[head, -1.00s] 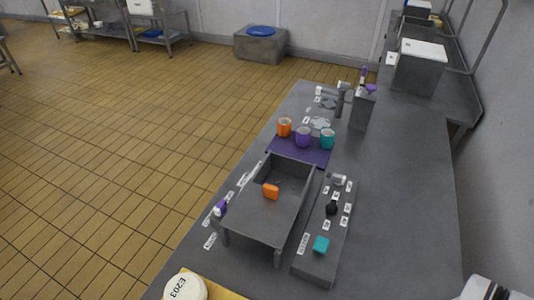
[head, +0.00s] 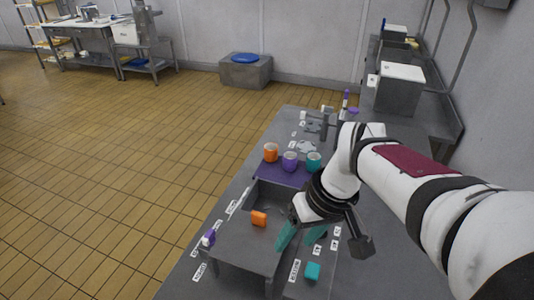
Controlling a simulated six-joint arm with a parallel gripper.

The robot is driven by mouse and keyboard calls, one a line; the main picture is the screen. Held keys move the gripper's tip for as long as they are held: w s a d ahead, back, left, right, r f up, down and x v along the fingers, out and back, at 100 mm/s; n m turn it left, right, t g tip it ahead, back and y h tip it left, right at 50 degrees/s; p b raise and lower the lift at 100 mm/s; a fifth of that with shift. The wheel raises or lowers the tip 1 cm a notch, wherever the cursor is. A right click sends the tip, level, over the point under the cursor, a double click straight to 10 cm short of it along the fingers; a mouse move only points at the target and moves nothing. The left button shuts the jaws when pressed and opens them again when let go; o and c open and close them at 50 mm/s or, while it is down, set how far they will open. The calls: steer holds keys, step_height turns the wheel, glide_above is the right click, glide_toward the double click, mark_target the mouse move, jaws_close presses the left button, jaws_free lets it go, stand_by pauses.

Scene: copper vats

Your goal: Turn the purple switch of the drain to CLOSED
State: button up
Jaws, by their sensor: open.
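The purple switch (head: 209,237) sits at the left side of a grey basin (head: 232,258), among small white labels too small to read. I cannot tell which position it points to. My gripper (head: 299,238) has teal fingers, is open and hangs over the basin's right side. It is well to the right of the purple switch and apart from it. The drain opening itself cannot be made out.
A teal block (head: 313,271) is at the front right. My arm hides much of the counter's right side. The floor on the left is clear.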

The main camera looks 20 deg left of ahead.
mark_target(208, 235)
steer(key=shift+o, duration=1.1)
steer(key=w+a+f+n, duration=0.1)
steer(key=w+a+n, duration=0.3)
steer(key=a, duration=0.4)
steer(key=shift+a+f+n+y, duration=0.2)
steer(key=shift+f+n+y, duration=0.1)
steer(key=shift+f+n, duration=0.1)
steer(key=shift+o, duration=0.5)
steer(key=w+a+f+n, duration=0.2)
steer(key=a+n, duration=0.3)
steer(key=a, duration=0.5)
steer(key=shift+w+f+n+y, duration=0.15)
steer(key=shift+f+n+y, duration=0.2)
steer(key=shift+f, duration=0.3)
steer(key=x, duration=1.5)
steer(key=shift+a+f, duration=0.1)
steer(key=shift+f, duration=0.05)
jaws_close()
